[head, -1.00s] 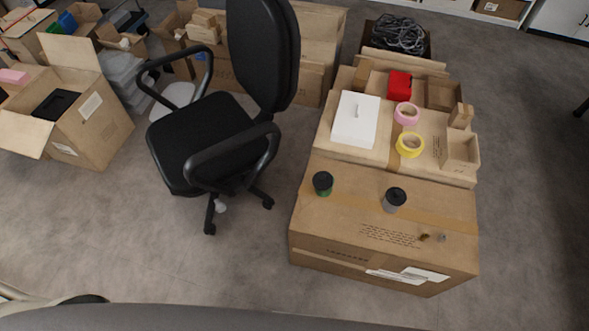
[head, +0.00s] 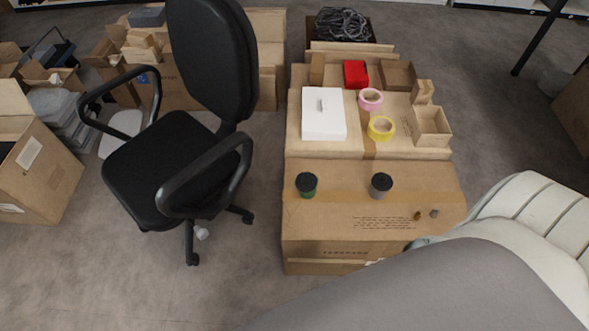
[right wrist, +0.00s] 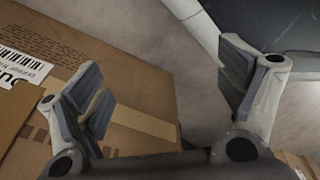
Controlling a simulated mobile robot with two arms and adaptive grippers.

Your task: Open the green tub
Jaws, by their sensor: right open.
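The green tub (head: 307,189) stands upright on the near closed carton (head: 330,221), toward its left side. Its black lid is on top. A grey tub (head: 380,189) with a black lid stands to its right on the same carton. My right gripper (right wrist: 165,95) shows in the right wrist view with its two fingers wide apart and nothing between them. The carton's side with a white label fills the left of that view. Neither tub shows there. My left gripper is not in view.
Behind stands a carton with a white box (head: 323,116), pink tape (head: 370,99), yellow tape (head: 381,128), a red item (head: 355,74) and small open boxes. A black office chair (head: 170,165) stands left of the cartons.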

